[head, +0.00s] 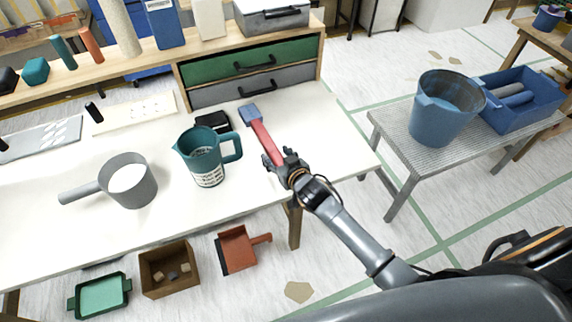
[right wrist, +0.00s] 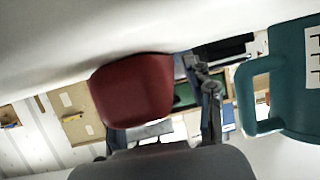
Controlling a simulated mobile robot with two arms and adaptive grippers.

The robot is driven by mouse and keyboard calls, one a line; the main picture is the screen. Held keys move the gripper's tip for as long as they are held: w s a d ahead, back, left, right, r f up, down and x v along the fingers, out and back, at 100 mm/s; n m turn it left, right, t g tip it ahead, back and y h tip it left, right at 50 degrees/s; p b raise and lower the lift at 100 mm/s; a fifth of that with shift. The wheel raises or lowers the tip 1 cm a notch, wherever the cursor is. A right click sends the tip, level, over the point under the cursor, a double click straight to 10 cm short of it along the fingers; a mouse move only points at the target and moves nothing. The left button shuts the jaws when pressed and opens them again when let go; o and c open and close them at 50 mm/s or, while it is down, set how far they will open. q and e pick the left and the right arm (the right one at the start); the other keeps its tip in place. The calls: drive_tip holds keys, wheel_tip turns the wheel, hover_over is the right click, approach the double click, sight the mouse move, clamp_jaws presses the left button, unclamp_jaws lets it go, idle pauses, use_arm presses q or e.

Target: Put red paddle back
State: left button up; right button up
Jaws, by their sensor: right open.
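The red paddle (head: 264,138) lies on the white tabletop, with a blue block (head: 249,113) at its far end. My right gripper (head: 279,158) is open at the near end of the paddle, close to the table's right front corner. In the right wrist view a rounded red end (right wrist: 132,90) fills the space just ahead of the gripper, with one finger (right wrist: 211,112) to its right. I cannot tell whether the fingers touch it. My left gripper is not in view.
A teal pitcher (head: 205,160) stands left of the paddle, and a grey saucepan (head: 128,182) is farther left. Behind are a green drawer (head: 225,66) and a grey drawer (head: 215,92). A blue bucket (head: 432,125) stands on a metal bench (head: 390,125) to the right.

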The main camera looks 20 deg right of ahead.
drive_tip(key=f+v, duration=0.1)
drive_tip(key=v, duration=1.3)
drive_tip(key=s+d+f+g+h, duration=0.1)
drive_tip(key=s+g, duration=0.4)
drive_tip(key=s, duration=0.5)
drive_tip(key=s+d+f+g, duration=0.15)
drive_tip(key=s+g, duration=0.35)
drive_tip(key=s, duration=0.6)
wheel_tip(320, 180, down, 26)
drive_tip(key=s+g, duration=0.1)
drive_tip(key=s+d+f+g, duration=0.1)
drive_tip(key=s+d+f, duration=0.1)
drive_tip(key=s+f, duration=1.4)
drive_tip(key=shift+s+d+f+n+h, duration=0.25)
drive_tip(key=shift+s+f+n+h, duration=0.1)
drive_tip(key=shift+s+n, duration=0.1)
